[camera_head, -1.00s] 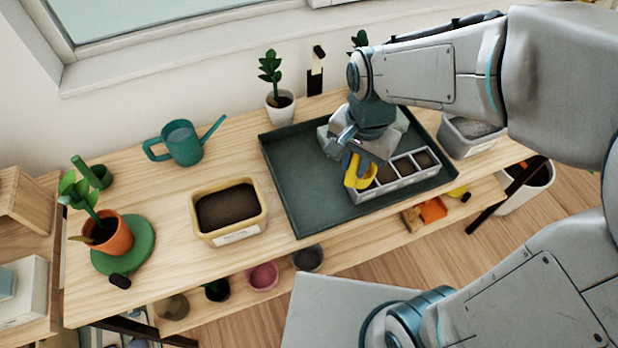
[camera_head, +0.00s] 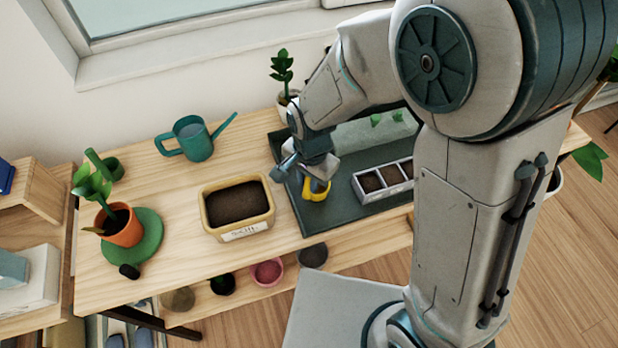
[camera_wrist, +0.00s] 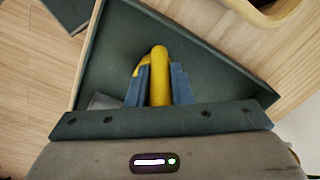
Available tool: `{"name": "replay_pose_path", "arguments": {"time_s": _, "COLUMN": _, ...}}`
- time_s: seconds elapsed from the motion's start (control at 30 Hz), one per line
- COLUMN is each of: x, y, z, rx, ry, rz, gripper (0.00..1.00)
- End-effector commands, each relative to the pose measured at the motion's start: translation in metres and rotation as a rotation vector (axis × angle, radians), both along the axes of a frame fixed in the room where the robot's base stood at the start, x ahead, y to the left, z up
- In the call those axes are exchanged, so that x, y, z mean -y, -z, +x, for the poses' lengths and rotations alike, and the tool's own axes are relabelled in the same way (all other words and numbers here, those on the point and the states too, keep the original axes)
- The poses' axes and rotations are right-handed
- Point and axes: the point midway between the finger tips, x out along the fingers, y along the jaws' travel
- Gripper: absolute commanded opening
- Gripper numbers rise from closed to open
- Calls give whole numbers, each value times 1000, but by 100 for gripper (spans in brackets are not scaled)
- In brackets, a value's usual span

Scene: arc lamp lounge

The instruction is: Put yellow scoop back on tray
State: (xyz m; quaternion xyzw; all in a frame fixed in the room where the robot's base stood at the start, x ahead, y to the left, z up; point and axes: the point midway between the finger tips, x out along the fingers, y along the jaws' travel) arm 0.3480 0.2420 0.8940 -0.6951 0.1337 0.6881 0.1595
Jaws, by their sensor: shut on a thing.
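The yellow scoop (camera_head: 316,190) is held in my gripper (camera_head: 314,178) over the left part of the dark green tray (camera_head: 352,222). In the wrist view the scoop (camera_wrist: 159,72) shows between the two blue-grey fingers of my gripper (camera_wrist: 158,86), which are shut on it. The tray floor (camera_wrist: 110,58) lies behind the scoop there. I cannot tell whether the scoop touches the tray. My arm hides the right part of the tray.
A white seedling box (camera_head: 384,180) with soil-filled cells stands on the tray, right of the scoop. A yellow soil bin (camera_head: 240,229) stands just left of the tray. A teal watering can (camera_head: 196,145) and an orange potted plant (camera_head: 122,230) are further left.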

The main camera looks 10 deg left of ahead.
Motion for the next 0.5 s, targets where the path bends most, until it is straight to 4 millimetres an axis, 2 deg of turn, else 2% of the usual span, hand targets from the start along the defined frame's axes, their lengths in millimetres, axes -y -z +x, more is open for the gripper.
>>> {"name": "replay_pose_path", "arguments": {"time_s": 0.4, "x": 0, "y": 7, "z": 0, "rx": 0, "ry": 0, "rz": 0, "gripper": 0}}
{"name": "replay_pose_path", "arguments": {"time_s": 0.43, "x": 0, "y": 7, "z": 0, "rx": 0, "ry": 0, "rz": 0, "gripper": 22}}
{"name": "replay_pose_path", "arguments": {"time_s": 0.5, "x": 0, "y": 6, "z": 0, "rx": 0, "ry": 0, "rz": 0, "gripper": 41}}
